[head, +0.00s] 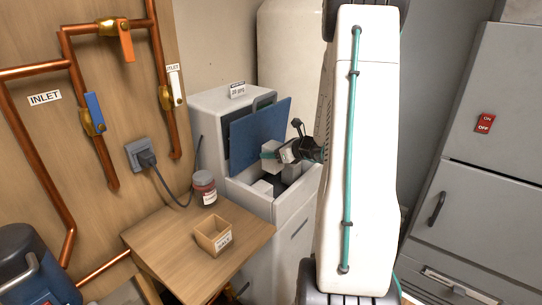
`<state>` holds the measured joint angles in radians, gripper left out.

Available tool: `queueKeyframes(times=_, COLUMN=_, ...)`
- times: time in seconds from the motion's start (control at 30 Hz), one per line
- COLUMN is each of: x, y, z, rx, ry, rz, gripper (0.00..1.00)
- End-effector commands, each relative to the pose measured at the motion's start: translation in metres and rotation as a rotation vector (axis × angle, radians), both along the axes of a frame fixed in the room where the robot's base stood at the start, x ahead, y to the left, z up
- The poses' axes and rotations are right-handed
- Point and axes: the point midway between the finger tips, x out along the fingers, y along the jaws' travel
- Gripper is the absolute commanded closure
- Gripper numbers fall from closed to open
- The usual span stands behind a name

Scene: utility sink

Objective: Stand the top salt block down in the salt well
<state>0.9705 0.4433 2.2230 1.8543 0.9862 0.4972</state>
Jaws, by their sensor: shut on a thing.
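My gripper (280,152) is in the middle of the head view, over the open top of the grey softener cabinet (225,104). It is shut on a pale salt block (270,157) and holds it above the salt well (258,200). More pale blocks (263,188) show inside the well, below the gripper. The blue lid (258,130) stands raised behind the well. My arm hides the right side of the cabinet, and the well's depth cannot be seen.
Copper pipes (85,100) with valves run along the left wall. A grey cupboard (490,150) stands at the right.

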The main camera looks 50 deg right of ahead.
Motion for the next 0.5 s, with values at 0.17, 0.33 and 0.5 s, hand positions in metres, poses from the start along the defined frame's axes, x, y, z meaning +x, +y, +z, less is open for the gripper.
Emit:
queueKeyframes(times=0.17, x=0.002, y=0.003, z=-0.019, rx=-0.001, ry=-0.002, rz=0.005, gripper=0.88)
queueKeyframes(times=0.33, x=0.002, y=0.003, z=-0.018, rx=-0.002, ry=-0.003, rz=0.004, gripper=0.88)
queueKeyframes(times=0.5, x=0.002, y=0.002, z=-0.021, rx=-0.002, ry=-0.002, rz=0.003, gripper=0.88)
